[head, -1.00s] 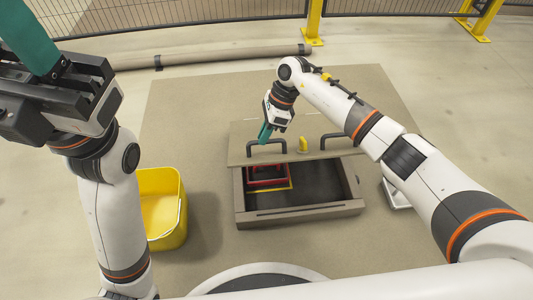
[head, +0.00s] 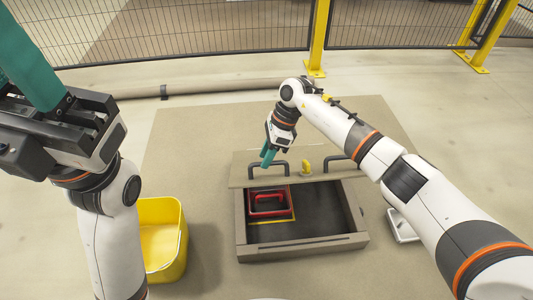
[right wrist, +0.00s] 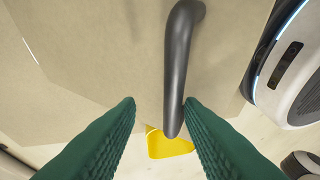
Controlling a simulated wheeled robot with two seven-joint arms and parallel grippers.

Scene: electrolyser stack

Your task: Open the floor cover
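The floor cover (head: 240,179) is a beige panel with two dark handles and a yellow knob. It stands back from the floor pit (head: 303,244), whose dark inside is exposed. My right gripper (head: 268,159) is at the cover's left handle (head: 268,164). In the right wrist view the handle (right wrist: 178,65) passes between my green fingertips (right wrist: 160,103), which are apart. The right fingertip looks close to the handle; contact cannot be told. My left gripper (head: 35,65) is raised at the upper left, away from the cover; its fingertips are out of frame.
A red-framed object (head: 269,203) and a yellow line are inside the pit. A yellow bin (head: 162,240) stands left of it. A white item (head: 402,226) lies to the right, partly behind my arm. A pipe (head: 210,89) and fence with yellow posts (head: 318,38) run behind.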

